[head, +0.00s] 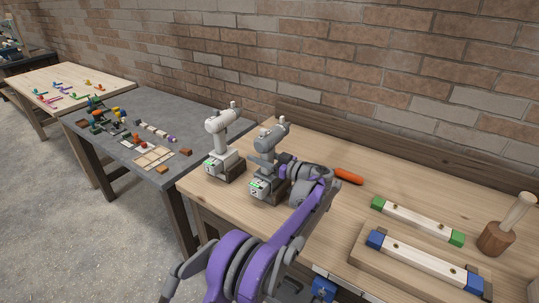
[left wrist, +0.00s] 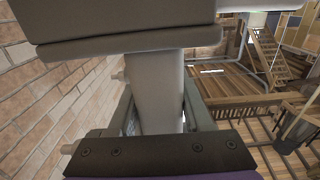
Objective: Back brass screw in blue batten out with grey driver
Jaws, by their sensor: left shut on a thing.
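The grey driver (head: 269,142) stands upright with its battery base on the wooden bench, beside a white driver. My left gripper (head: 282,168) is shut on the grey driver's handle; in the left wrist view the handle (left wrist: 155,90) fills the space between the two dark fingers. The blue batten (head: 420,260), a pale wood strip with blue ends, lies at the front right of the bench on a wooden base. Small dark spots, seemingly screw heads, show on its top; which is the brass screw is too small to tell. My right gripper is not in view.
The white driver (head: 223,128) stands just left of the grey one. An orange handle-like thing (head: 348,176) lies behind my gripper. A green-ended batten (head: 415,221) lies behind the blue one, and a mallet (head: 497,238) stands at the right. A brick wall rises behind.

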